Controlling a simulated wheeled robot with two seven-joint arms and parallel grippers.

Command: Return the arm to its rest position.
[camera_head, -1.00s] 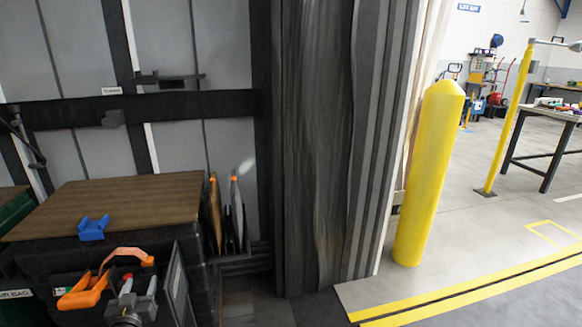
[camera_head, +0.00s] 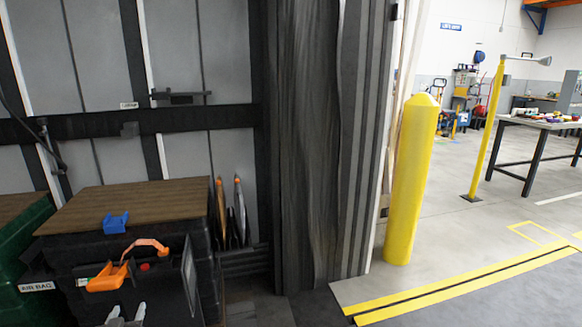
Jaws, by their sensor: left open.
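My left gripper (camera_head: 126,317) shows only by its two pale fingertips at the bottom edge of the head view. The fingertips stand apart with nothing seen between them. They are below the orange-handled items at the front of a black crate; the rest of that arm is out of the picture. My right gripper is not in view.
A black crate with a wooden top (camera_head: 130,205) stands at left, with a blue clip (camera_head: 116,223) on its front edge. An orange tool (camera_head: 108,277) is at its front. A green bin (camera_head: 25,240) stands beside it. A yellow bollard (camera_head: 410,190) stands right of the dark curtain (camera_head: 315,150).

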